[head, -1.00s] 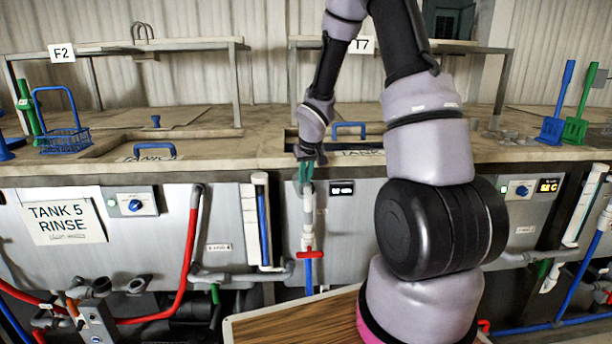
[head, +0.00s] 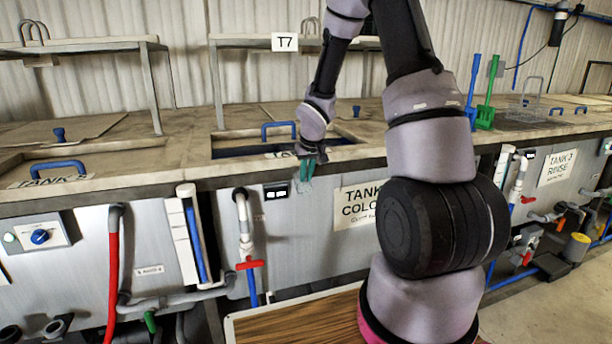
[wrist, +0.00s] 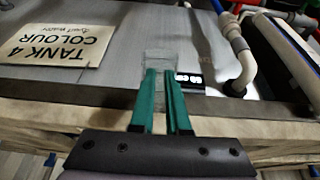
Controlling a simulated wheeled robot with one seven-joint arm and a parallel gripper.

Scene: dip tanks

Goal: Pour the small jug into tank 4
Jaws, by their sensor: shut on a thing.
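My gripper (head: 308,168) has teal fingers and points down in front of the bench's front edge. In the wrist view the fingers (wrist: 163,80) are shut on a clear, see-through jug (wrist: 160,60), the small jug by the task. Its outline is faint, so I cannot tell its contents or tilt. Tank 4 (head: 228,154) is behind my gripper, with a dark blue opening in the bench top and a blue handle (head: 280,128) at it. The tank 4 sign (head: 357,208) on the front panel also shows in the wrist view (wrist: 62,38). My arm hides part of the tank's right side.
The bench edge and rim (head: 130,185) run below the tank openings. A shelf frame with a T7 tag (head: 285,42) stands behind tank 4. Blue and green paddles (head: 486,108) stand at right. Pipes with a red valve (head: 250,263) run down the front.

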